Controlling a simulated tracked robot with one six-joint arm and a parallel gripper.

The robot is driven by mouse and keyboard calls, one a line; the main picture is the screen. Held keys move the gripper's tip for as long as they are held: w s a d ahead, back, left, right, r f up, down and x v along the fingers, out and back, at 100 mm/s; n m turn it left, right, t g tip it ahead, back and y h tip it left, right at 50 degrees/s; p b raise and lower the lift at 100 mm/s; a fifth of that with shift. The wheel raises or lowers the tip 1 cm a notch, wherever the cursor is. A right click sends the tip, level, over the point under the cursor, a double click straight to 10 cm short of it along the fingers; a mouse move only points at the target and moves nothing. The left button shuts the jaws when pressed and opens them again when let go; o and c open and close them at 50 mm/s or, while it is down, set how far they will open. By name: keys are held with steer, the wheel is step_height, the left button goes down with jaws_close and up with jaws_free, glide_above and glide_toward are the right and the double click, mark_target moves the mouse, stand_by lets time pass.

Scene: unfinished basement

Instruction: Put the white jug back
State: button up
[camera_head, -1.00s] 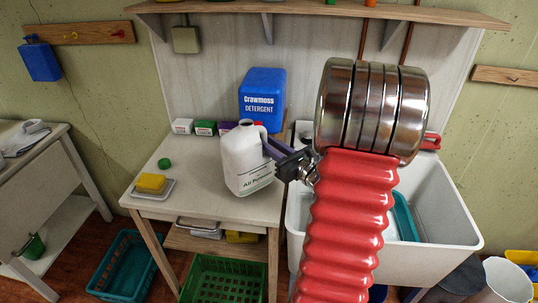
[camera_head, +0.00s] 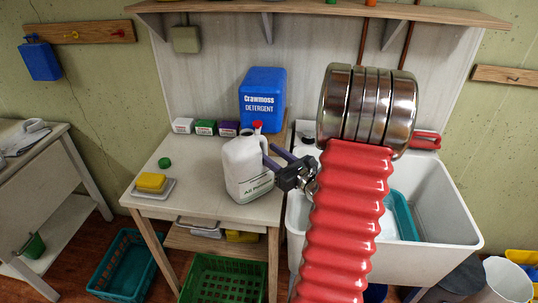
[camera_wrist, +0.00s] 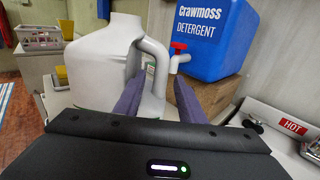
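The white jug (camera_head: 246,168) stands upright on the wooden worktable (camera_head: 205,190), near its right end. Its mouth is open, and a green cap (camera_head: 164,162) lies apart on the table to the left. My gripper (camera_head: 271,154) is at the jug's right, on its handle side. In the wrist view, the two purple fingers of my gripper (camera_wrist: 158,90) are spread, with the jug's handle (camera_wrist: 155,60) just ahead and between them. Whether a finger touches the handle cannot be told. The jug's body (camera_wrist: 105,65) fills the left of that view.
A blue detergent canister (camera_head: 262,98) with a red tap (camera_head: 257,126) stands behind the jug. Small boxes (camera_head: 205,127) line the table's back. A yellow sponge (camera_head: 151,182) sits on a dish at left. A white sink (camera_head: 440,205) adjoins at right. The table's middle is clear.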

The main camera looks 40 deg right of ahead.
steer(key=shift+r, duration=0.15)
steer(key=s+a, duration=0.1)
steer(key=s, duration=1.1)
stand_by(0.9)
